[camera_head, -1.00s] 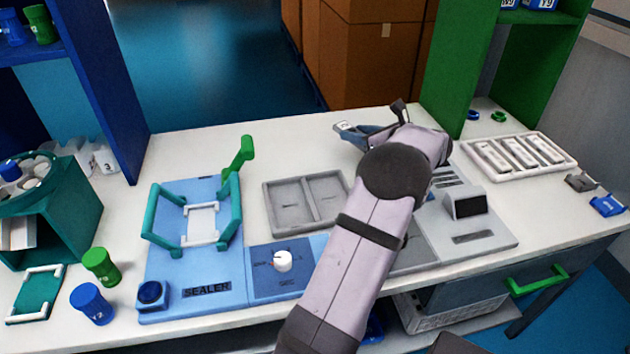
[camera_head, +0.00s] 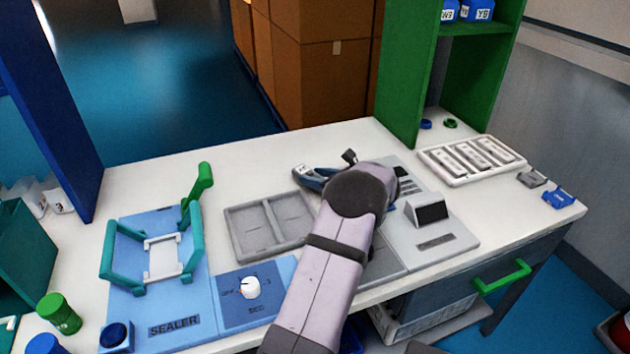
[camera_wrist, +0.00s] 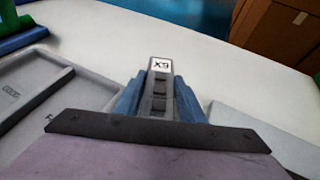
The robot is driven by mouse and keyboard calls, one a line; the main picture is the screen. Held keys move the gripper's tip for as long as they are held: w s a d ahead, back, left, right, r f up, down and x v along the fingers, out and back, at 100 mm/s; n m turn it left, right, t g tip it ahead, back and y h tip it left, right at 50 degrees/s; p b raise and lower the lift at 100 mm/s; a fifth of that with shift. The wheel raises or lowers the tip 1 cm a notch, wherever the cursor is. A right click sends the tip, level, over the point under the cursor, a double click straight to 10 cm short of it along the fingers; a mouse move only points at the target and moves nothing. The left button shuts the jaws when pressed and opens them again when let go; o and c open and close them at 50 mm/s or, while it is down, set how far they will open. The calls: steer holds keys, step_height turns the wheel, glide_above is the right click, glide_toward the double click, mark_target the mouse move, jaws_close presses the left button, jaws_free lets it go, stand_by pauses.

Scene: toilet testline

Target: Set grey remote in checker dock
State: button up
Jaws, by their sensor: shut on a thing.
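My gripper (camera_head: 312,178) is shut on the grey remote (camera_wrist: 158,88), whose end carries a white label. In the wrist view its blue fingers (camera_wrist: 158,100) clasp both sides of the remote. In the head view only the remote's pale end (camera_head: 301,170) shows, above the table behind the two-part grey tray. The checker (camera_head: 455,238), a light grey unit with a small black screen, stands right of my arm. My arm covers its left part, so I cannot clearly make out its dock. The remote is apart from the checker.
A grey two-compartment tray (camera_head: 236,233) lies left of my arm. The blue sealer (camera_head: 190,300) with teal handles and a green lever is further left. A white rack (camera_head: 432,166) with several pale items stands at back right, beside the green shelf (camera_head: 395,95).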

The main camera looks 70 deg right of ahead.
steer(key=shift+f, duration=0.7)
steer(key=shift+f, duration=0.15)
steer(key=o, duration=0.9)
steer(key=shift+o, duration=0.4)
steer(key=v, duration=1.2)
steer(key=shift+a+b, duration=0.1)
steer(key=shift+b, duration=0.25)
